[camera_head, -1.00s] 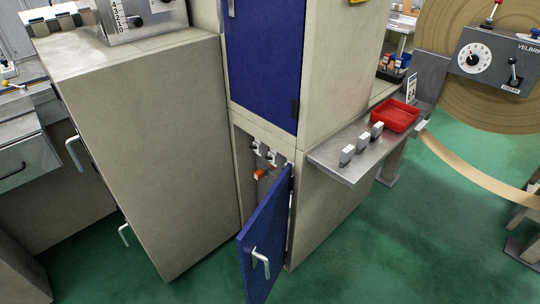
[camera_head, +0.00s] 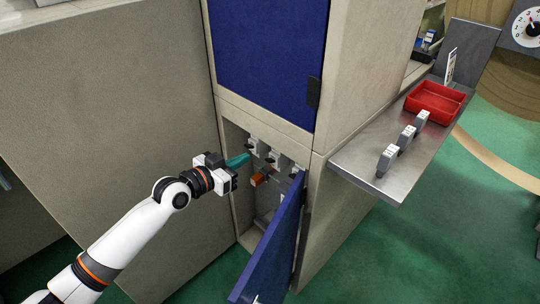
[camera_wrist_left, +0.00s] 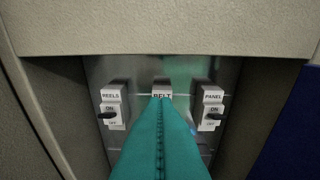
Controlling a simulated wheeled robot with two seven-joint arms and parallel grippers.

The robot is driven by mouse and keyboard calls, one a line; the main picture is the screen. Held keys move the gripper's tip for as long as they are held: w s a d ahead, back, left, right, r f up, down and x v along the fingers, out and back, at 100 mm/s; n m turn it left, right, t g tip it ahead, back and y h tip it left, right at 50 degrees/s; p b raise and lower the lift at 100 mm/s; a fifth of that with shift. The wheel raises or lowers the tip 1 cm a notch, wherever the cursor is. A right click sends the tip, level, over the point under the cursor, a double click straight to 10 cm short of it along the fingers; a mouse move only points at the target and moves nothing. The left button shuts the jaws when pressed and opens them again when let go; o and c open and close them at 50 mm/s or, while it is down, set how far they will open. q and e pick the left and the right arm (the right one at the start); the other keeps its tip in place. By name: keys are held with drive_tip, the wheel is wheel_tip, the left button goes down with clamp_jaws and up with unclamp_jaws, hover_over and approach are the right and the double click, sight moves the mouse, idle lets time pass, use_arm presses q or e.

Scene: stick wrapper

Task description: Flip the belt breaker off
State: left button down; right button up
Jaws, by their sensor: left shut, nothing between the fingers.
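The belt breaker (camera_wrist_left: 162,84) is the middle one of a row inside the open cabinet, under a "BELT" label. My shut left gripper (camera_wrist_left: 161,104) has teal fingers that cover its switch in the left wrist view, so its position is hidden. I cannot tell whether the fingertips touch it. The reels breaker (camera_wrist_left: 113,108) is left of it and the panel breaker (camera_wrist_left: 212,107) right, each with a dark lever and ON above OFF. In the head view the left gripper (camera_head: 246,158) points into the cabinet near the belt breaker (camera_head: 273,158). My right gripper is not in view.
The blue cabinet door (camera_head: 270,250) stands open at the right of the opening. An orange part (camera_head: 262,175) sits below the breakers. A metal shelf (camera_head: 375,165) with a red tray (camera_head: 436,100) and several small grey blocks juts out at the right.

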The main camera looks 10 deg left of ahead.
use_arm(q)
drive_tip(key=shift+s+d+r, duration=0.15)
drive_tip(key=shift+d+r, duration=0.05)
drive_tip(key=shift+r, duration=0.2)
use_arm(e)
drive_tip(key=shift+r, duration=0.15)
use_arm(q)
drive_tip(key=b, duration=0.1)
hover_over(270, 160)
drive_tip(key=shift+f, duration=0.85)
drive_tip(key=f, duration=0.1)
drive_tip(key=s+a+f+b, duration=0.1)
drive_tip(key=f, duration=0.1)
drive_tip(key=shift+s+a, duration=0.15)
drive_tip(key=shift+s, duration=0.05)
drive_tip(key=shift+s+f, duration=0.15)
drive_tip(key=shift+f, duration=0.1)
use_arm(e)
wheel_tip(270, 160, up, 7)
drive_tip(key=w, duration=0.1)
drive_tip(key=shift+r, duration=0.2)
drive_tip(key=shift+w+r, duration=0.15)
